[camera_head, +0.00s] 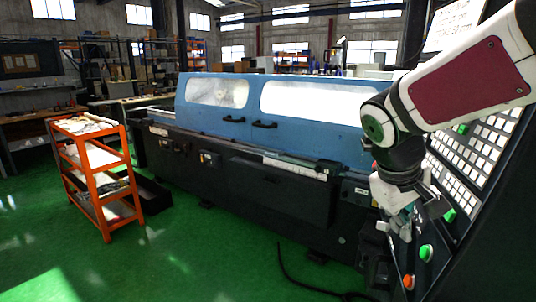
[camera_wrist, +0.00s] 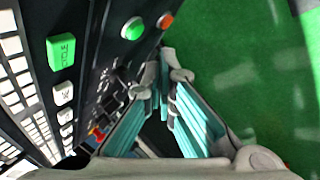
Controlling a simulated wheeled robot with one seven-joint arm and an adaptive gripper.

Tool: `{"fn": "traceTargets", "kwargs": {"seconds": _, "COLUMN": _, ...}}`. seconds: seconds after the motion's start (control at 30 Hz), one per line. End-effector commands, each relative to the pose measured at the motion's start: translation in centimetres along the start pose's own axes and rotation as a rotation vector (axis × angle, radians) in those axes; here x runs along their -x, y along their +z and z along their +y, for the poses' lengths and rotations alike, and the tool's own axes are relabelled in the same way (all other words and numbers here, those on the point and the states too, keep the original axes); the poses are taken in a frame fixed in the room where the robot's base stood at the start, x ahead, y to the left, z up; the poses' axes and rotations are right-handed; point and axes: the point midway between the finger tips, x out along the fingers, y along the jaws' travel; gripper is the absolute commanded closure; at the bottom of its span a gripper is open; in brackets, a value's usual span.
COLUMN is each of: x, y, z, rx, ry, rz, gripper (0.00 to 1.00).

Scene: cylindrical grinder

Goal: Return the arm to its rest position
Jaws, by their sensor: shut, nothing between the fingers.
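My gripper (camera_head: 402,222) hangs at the end of my arm on the right of the head view, in front of the machine's control panel (camera_head: 471,160). In the wrist view, my gripper (camera_wrist: 164,62) has its fingertips together with nothing between them. The panel (camera_wrist: 35,107) runs along the left of the wrist view, beside the fingers. A green button (camera_wrist: 132,28) and a red button (camera_wrist: 165,20) lie just beyond the fingertips in that picture. Whether the fingers touch the panel cannot be told.
The blue and black grinder (camera_head: 262,150) fills the middle. An orange cart (camera_head: 97,175) with loaded shelves stands at the left. A black cable (camera_head: 300,282) lies on the green floor (camera_head: 205,255), which is mostly clear in front. Shelves and benches stand behind.

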Motion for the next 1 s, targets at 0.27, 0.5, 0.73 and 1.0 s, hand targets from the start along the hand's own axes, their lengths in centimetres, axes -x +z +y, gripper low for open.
{"fn": "traceTargets", "kwargs": {"seconds": 0.27, "x": 5.0, "y": 7.4, "z": -3.3, "rx": -0.204, "ry": -0.176, "rz": 0.144, "gripper": 1.0}}
{"fn": "traceTargets", "kwargs": {"seconds": 0.5, "x": 7.5, "y": 11.9, "z": -6.7, "rx": -0.338, "ry": -0.28, "rz": 0.257, "gripper": 1.0}}
{"fn": "traceTargets", "kwargs": {"seconds": 0.73, "x": 8.2, "y": 13.4, "z": -8.4, "rx": -0.389, "ry": -0.318, "rz": 0.304, "gripper": 1.0}}
{"fn": "traceTargets", "kwargs": {"seconds": 1.0, "x": 8.2, "y": 13.5, "z": -8.5, "rx": -0.392, "ry": -0.32, "rz": 0.305, "gripper": 1.0}}
